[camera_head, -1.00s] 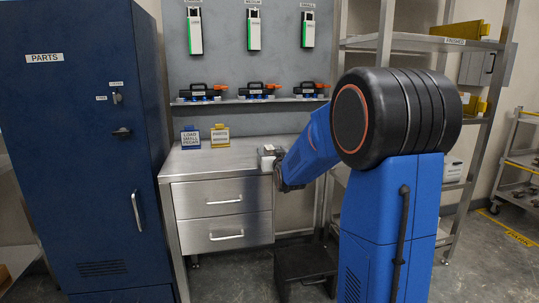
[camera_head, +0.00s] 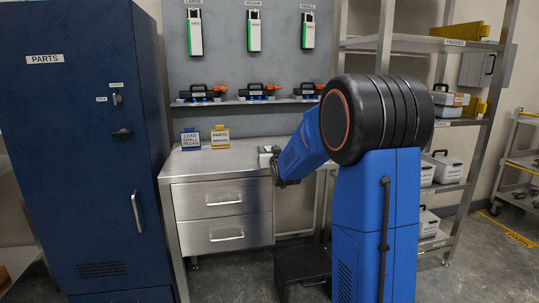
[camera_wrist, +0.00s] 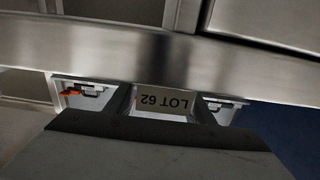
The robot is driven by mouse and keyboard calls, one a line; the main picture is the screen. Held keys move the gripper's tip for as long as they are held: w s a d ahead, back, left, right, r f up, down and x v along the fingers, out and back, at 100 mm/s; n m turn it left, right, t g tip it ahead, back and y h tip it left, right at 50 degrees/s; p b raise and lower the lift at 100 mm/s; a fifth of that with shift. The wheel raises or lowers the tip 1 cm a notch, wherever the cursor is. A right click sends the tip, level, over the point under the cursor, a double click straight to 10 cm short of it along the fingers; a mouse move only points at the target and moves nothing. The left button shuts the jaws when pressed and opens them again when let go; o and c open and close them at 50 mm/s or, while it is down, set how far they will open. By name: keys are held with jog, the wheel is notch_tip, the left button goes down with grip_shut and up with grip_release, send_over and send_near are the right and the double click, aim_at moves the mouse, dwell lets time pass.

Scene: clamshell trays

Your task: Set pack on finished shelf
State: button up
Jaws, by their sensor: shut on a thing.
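The pack (camera_head: 265,159) is a small white case at the right end of the steel bench top, held at my gripper (camera_head: 275,170). In the wrist view the pack (camera_wrist: 225,115) shows white compartments with black and orange parts on both sides of a label reading LOT 62. My dark gripper (camera_wrist: 165,128) is shut on it and covers its middle and near part. The finished shelf (camera_head: 456,43) is the upper tier of the rack at right, labelled FINISHED. A yellow bin (camera_head: 460,30) stands on it.
A blue parts cabinet (camera_head: 70,150) stands at left. The bench (camera_head: 225,165) carries blue and yellow signs. Lower rack tiers hold grey-white cases (camera_head: 447,168). A dark step or box (camera_head: 302,262) sits on the floor beside the bench.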

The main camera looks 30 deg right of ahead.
aim_at(269, 148)
jog(key=shift+r, duration=0.1)
notch_tip(269, 148, up, 10)
jog(key=shift+f, duration=0.15)
jog(key=shift+s, duration=0.15)
